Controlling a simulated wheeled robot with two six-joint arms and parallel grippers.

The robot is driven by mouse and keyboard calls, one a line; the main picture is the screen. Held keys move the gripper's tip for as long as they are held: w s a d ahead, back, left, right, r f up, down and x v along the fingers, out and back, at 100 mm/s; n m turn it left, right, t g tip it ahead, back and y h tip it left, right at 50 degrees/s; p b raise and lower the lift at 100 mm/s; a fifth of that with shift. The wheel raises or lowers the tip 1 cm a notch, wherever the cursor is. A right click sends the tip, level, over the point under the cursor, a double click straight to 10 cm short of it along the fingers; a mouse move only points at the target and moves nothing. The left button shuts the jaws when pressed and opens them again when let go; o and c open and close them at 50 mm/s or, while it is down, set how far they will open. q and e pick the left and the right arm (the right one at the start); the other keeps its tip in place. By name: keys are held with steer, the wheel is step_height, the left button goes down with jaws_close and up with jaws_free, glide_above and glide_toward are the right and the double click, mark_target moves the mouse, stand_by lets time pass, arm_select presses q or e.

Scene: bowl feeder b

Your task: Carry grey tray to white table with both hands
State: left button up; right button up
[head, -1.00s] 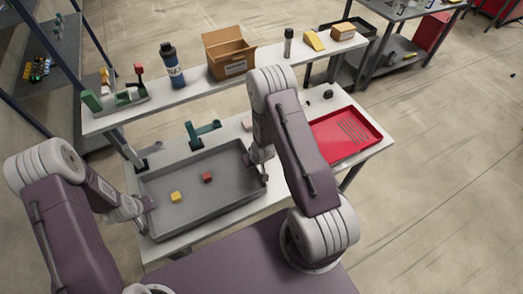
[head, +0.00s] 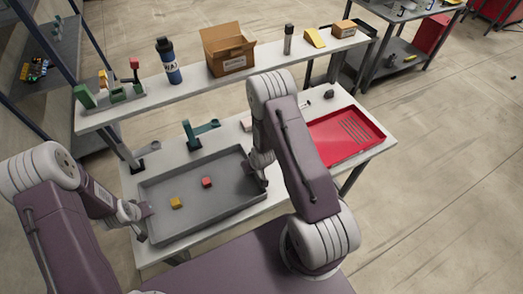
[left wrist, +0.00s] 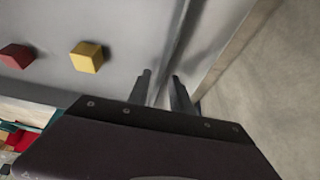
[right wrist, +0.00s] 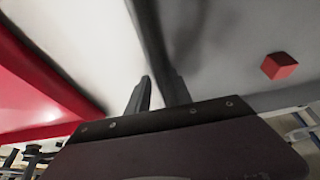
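The grey tray (head: 199,229) lies on a white-topped table (head: 318,116) in front of me. It holds a yellow block (head: 177,202) and a red block (head: 207,182), which also show in the left wrist view (left wrist: 87,57) (left wrist: 15,56). My left gripper (head: 148,209) is at the tray's left end wall. In the left wrist view its fingers (left wrist: 161,80) stand apart on either side of the wall. My right gripper (head: 263,176) is at the right end wall. Its fingers (right wrist: 157,80) also straddle the wall, apart; contact is unclear.
A red tray (head: 370,138) lies on the same table to the right. A teal fixture (head: 196,134) stands behind the grey tray. A raised shelf at the back bears a bottle (head: 168,62) and an open cardboard box (head: 228,50). Another table (head: 392,62) is at far right. Floor at right is clear.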

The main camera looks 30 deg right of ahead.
arm_select(q)
steer(key=v, duration=1)
steer(key=shift+s+r, duration=0.25)
arm_select(e)
steer(key=v, duration=1.1)
steer(key=shift+s+r, duration=0.25)
steer(key=shift+r, duration=0.2)
arm_select(q)
steer(key=shift+w+d, duration=0.1)
